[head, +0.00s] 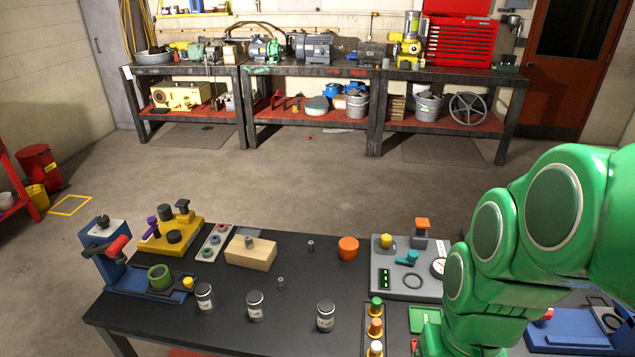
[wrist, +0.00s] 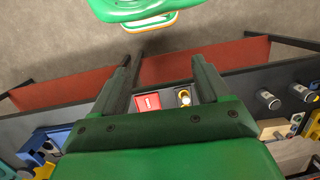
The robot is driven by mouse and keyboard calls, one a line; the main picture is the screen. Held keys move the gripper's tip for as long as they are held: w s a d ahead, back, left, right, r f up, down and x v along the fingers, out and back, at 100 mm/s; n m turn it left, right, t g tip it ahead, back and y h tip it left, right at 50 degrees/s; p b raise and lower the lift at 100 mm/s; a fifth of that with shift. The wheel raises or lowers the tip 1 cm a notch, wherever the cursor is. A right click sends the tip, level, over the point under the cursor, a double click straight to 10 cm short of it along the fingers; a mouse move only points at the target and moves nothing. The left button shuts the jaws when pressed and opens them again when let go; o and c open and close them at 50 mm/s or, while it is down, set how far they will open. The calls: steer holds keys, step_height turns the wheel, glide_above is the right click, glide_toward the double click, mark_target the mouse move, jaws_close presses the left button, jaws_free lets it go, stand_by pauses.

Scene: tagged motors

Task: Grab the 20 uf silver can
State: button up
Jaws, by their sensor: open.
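Three silver cans with dark tops and pale labels stand upright near the front of the dark table in the head view: a left can (head: 205,296), a middle can (head: 255,305) and a right can (head: 325,316). Their label print is too small to read, so I cannot tell which is 20 uf. Two silver cans also show at the right of the wrist view, one (wrist: 268,99) nearer the middle and one (wrist: 302,92) near the edge. My gripper (wrist: 161,60) is open and empty, apart from the cans. Its fingers are not clear in the head view.
A wooden block (head: 250,252), an orange knob (head: 348,247) and a blue vise-like fixture (head: 115,262) stand around the cans. A grey panel (head: 402,282) and a strip of coloured buttons (head: 375,328) lie right of them. The table between the cans is mostly clear.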

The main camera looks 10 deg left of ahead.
mark_target(258, 296)
steer(key=w+a+f+m+g+y, duration=0.1)
steer(key=w+a+f+m+y, duration=0.15)
steer(key=w+a, duration=0.4)
steer(key=w+a+f+m+y, duration=0.1)
steer(key=w+a+m+y, duration=0.2)
steer(key=a, duration=0.6)
steer(key=w+a+f+m+g+y, duration=0.1)
steer(key=w+a+f+y, duration=0.1)
steer(key=w+a+y, duration=0.4)
steer(key=shift+w+a+f+m+t+y, duration=0.2)
steer(key=shift+w+a+f+m+t, duration=0.3)
steer(key=shift+w+a+f+m, duration=1.6)
steer(key=shift+w+a+f+m+t+y, duration=0.15)
steer(key=shift+w+a+f+m+t, duration=0.35)
steer(key=shift+w+a+f+m, duration=1.6)
steer(key=shift+w+a+f+m+t+y, duration=0.2)
steer(key=shift+w+a+f+m+t, duration=0.3)
steer(key=shift+w+a+f+m, duration=1.55)
steer(key=shift+s+a+f+n, duration=0.3)
steer(key=shift+a+f+n, duration=0.15)
steer(key=shift+a+f, duration=0.25)
steer(key=shift+s+a+f+n, duration=0.25)
steer(key=shift+a+f+n, duration=0.25)
steer(key=shift+f, duration=0.25)
steer(key=c, duration=1.1)
